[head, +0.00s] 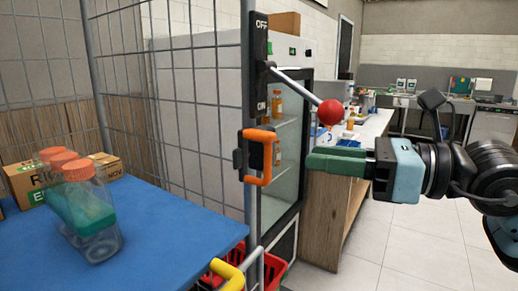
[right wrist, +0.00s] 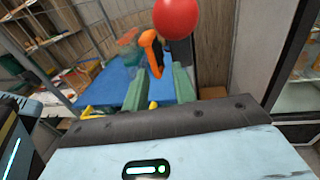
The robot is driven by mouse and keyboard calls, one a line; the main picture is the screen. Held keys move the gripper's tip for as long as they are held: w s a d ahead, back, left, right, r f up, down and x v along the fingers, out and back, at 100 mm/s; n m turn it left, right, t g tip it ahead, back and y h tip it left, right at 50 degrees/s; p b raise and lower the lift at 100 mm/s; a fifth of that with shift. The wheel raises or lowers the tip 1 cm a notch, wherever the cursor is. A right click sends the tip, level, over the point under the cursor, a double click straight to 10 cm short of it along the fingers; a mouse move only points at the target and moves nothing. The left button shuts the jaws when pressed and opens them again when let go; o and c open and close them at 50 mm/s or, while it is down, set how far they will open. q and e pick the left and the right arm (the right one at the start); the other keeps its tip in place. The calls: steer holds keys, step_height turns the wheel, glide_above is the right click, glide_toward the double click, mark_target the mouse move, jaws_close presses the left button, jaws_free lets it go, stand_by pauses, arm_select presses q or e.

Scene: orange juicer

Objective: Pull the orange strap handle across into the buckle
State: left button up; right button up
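The orange strap handle (head: 269,158) is a D-shaped loop on a dark mount at the edge post of the wire mesh panel, in the middle of the head view. It also shows in the right wrist view (right wrist: 148,39), beyond the green fingers. My right gripper (head: 312,160) comes in from the right at about handle height, apart from it. In the right wrist view its two fingers (right wrist: 160,76) stand apart with nothing held between them. A small dark block (head: 237,160) sits left of the handle; I cannot tell whether it is the buckle.
A blue table (head: 165,225) with clear bottles (head: 95,215) stands at left. A yellow handle (head: 228,272) is below. Floor at right is free.

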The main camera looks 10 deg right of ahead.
mark_target(268, 146)
steer(key=shift+n+y, duration=0.3)
steer(key=shift+y, duration=0.1)
steer(key=x, duration=0.2)
steer(key=p+x, duration=0.1)
steer(key=x, duration=0.2)
steer(key=s+p+x, duration=0.1)
steer(key=x, duration=0.2)
steer(key=shift+a+r, duration=0.25)
steer(key=shift+a, duration=0.3)
arm_select(q)
steer(key=shift+w+r, duration=0.25)
steer(key=shift+r, duration=0.8)
arm_select(e)
jaws_close()
arm_select(q)
steer(key=shift+w, duration=0.1)
steer(key=shift+w, duration=0.15)
